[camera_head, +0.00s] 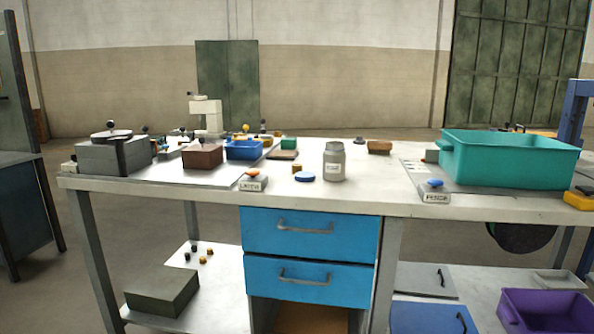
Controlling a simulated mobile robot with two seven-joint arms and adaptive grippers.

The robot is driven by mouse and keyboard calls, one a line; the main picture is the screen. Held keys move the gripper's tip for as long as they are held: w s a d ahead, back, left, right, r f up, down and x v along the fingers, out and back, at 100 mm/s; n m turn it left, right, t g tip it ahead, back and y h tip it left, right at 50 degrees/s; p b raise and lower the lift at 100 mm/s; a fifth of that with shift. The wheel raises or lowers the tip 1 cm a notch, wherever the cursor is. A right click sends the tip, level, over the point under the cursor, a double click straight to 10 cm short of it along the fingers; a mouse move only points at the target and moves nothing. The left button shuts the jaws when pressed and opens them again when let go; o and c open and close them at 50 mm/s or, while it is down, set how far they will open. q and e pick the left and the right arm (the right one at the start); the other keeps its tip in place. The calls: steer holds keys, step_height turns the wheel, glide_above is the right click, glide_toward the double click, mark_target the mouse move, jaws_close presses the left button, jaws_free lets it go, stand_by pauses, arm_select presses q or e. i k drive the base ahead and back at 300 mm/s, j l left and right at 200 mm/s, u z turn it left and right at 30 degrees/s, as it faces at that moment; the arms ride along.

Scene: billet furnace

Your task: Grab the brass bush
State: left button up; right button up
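A small brass-coloured piece (297,168), which may be the brass bush, sits on the workbench (375,195) just behind a blue round lid and left of a grey jar. Other small brass-coloured pieces (210,251) lie beside dark ones on the lower shelf at left. At this distance I cannot tell which piece is the bush. Neither of my grippers is in view.
On the bench stand a grey jar (335,162), a blue lid (305,177), a brown bin (202,156), a blue bin (244,149) and a large teal crate (510,160). Blue drawers (310,235) hang below. The bench's front middle is mostly clear.

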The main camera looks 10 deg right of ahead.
mark_target(296, 167)
steer(key=i+j, duration=0.2)
steer(key=j, duration=0.2)
steer(key=i+j+z, duration=0.15)
steer(key=j, duration=0.15)
steer(key=i+j+z, duration=0.15)
steer(key=j, duration=0.2)
steer(key=j+z, duration=0.15)
steer(key=j, duration=0.15)
steer(key=i, duration=0.05)
